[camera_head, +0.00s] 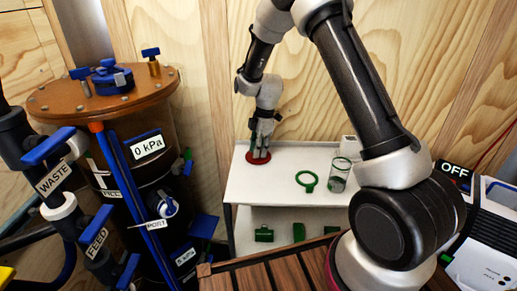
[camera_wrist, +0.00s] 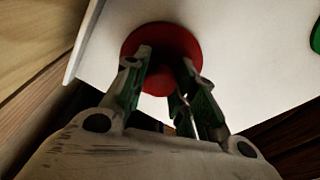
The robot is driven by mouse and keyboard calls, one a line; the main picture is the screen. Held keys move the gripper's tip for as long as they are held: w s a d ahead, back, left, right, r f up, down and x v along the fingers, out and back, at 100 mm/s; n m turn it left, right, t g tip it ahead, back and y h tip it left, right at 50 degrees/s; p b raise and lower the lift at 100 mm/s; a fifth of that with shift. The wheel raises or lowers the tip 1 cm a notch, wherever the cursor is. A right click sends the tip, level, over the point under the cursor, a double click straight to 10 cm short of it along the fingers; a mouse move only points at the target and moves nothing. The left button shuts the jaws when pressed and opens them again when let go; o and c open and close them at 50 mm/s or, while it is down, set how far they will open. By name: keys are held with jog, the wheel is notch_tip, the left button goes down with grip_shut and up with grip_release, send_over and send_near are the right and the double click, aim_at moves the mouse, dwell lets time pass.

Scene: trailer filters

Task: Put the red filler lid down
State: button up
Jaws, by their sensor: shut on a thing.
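The red filler lid (camera_head: 258,158) is a round red disc at the left part of the white shelf's top, near its back-left side. It also shows in the wrist view (camera_wrist: 178,40), with a red knob between my fingers. My gripper (camera_head: 261,150) points down over the lid and is shut on it; its green-padded fingers also show in the wrist view (camera_wrist: 162,85). The lid appears at the level of the shelf top. I cannot tell whether its underside touches the surface.
The white shelf (camera_head: 275,190) also holds a green ring (camera_head: 307,180) and a clear container with a green rim (camera_head: 340,174). Green items (camera_head: 264,233) sit on its lower level. A tank with a brown top (camera_head: 103,95) stands to the left. The shelf's front middle is clear.

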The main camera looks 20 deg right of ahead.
jog(key=o, duration=1)
jog(key=shift+o, duration=0.2)
jog(key=s+d+r+m+t, duration=0.1)
jog(key=s+d+r+m, duration=0.2)
jog(key=r, duration=0.8)
jog(key=s+d+r+m, duration=0.2)
jog(key=s+d+r, duration=0.15)
jog(key=r, duration=0.85)
jog(key=s+d+r+m+t, duration=0.1)
jog(key=s+m, duration=0.3)
jog(key=s, duration=0.5)
jog(key=s+d+r+m+t+h, duration=0.1)
jog(key=s+d+r+m, duration=0.2)
jog(key=s, duration=0.6)
jog(key=s+d+r+m+t, duration=0.1)
jog(key=s+d+r+m, duration=0.2)
jog(key=s+m, duration=0.3)
jog(key=s+d, duration=0.1)
jog(key=s, duration=0.2)
jog(key=shift+s+d+m+h, duration=0.2)
jog(key=shift+s+m+h, duration=0.1)
jog(key=shift+m+h, duration=0.1)
